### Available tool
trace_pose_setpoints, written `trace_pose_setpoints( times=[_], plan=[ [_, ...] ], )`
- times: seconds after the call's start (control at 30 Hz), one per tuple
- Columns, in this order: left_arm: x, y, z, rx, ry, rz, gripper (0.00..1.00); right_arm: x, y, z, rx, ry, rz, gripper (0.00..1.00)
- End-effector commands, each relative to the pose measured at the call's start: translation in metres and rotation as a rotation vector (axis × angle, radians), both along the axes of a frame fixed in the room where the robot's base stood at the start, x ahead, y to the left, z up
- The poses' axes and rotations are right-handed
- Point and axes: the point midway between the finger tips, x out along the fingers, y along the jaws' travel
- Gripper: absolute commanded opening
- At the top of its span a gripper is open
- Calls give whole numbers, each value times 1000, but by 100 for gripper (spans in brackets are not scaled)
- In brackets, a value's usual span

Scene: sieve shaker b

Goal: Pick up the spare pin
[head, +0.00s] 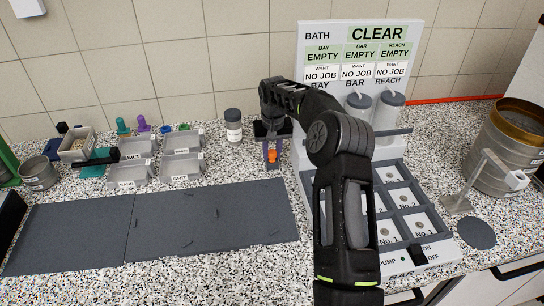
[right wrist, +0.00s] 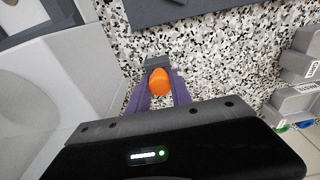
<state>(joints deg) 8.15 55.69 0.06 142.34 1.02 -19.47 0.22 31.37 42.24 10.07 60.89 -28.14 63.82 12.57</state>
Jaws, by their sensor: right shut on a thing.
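An orange, rounded piece (head: 272,157), which I take to be the spare pin, is beside the left edge of the bath station. My right gripper (head: 272,152) reaches down over it from above. In the right wrist view the orange piece (right wrist: 159,80) sits between the two purple-grey fingers (right wrist: 160,92), which are shut on it. A small dark grey block (right wrist: 156,62) shows just beyond it. The lower part of the pin is hidden, and I cannot tell whether it is clear of the counter. My left gripper is not in view.
The bath station (head: 400,265) with numbered cells and a sign board (head: 352,35) stands close on the right. A dark-lidded jar (head: 233,125) is near the gripper's left. Grey trays (head: 182,142) stand behind a clear dark mat (head: 215,215). A metal sieve (head: 505,150) is far right.

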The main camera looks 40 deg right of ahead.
Motion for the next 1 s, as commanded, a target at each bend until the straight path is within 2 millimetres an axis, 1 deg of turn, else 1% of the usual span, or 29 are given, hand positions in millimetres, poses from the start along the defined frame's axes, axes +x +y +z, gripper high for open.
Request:
trace_pose_setpoints(
  times=[0.03,0.2,0.27,0.57,0.73,0.87,1.0],
  plan=[
    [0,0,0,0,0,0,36,0,0,0,0,0,0,18],
    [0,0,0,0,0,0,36,0,0,0,0,0,0,4],
    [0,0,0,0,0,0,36,0,0,0,0,0,0,0],
    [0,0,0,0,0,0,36,0,0,0,0,0,0,0],
    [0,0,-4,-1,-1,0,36,1,0,5,-1,-2,0,0],
    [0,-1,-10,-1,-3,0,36,1,0,15,-3,-3,0,0],
    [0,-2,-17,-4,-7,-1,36,1,0,33,-2,-4,-1,0]
  ],
)
